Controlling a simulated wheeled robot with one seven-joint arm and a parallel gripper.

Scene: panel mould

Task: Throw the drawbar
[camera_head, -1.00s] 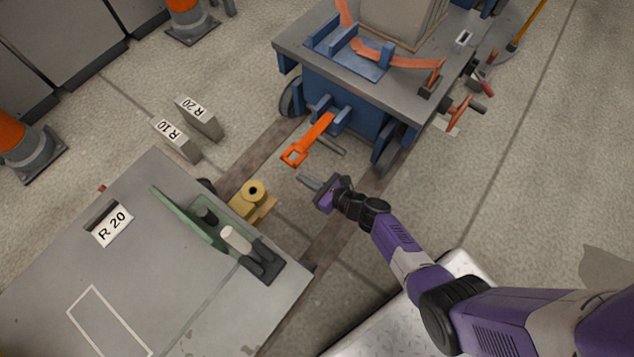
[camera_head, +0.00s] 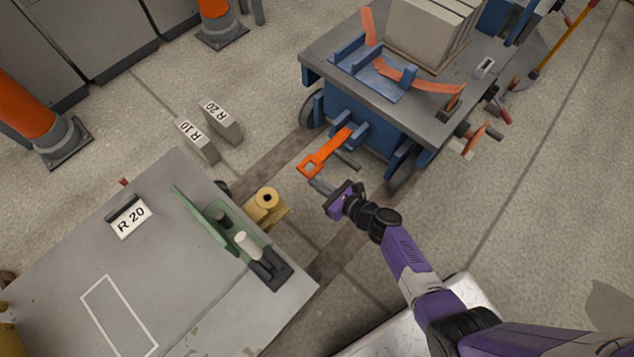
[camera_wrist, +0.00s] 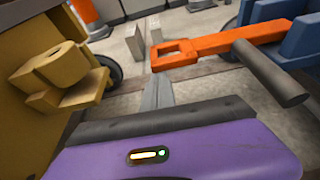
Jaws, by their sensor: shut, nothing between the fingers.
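The orange drawbar (camera_head: 326,152) sticks out from the blue front of the cart (camera_head: 362,122), with a square eye at its free end. In the wrist view the drawbar (camera_wrist: 222,43) crosses the upper middle, its eye to the left. A yellow hitch (camera_head: 266,204) with a round hole sits on the edge of the grey table; it also shows at the left of the wrist view (camera_wrist: 62,72). The drawbar's eye is apart from the hitch. My gripper (camera_head: 318,184) is shut and empty, just below the drawbar's eye in the head view. I cannot tell whether it touches the drawbar.
A grey table (camera_head: 200,300) with a green bracket and a white-topped lever (camera_head: 246,243) stands at lower left. A dark grey rod (camera_wrist: 268,75) juts out below the drawbar. Two blocks marked R 10 (camera_head: 197,138) and R 20 (camera_head: 221,121) stand on the floor.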

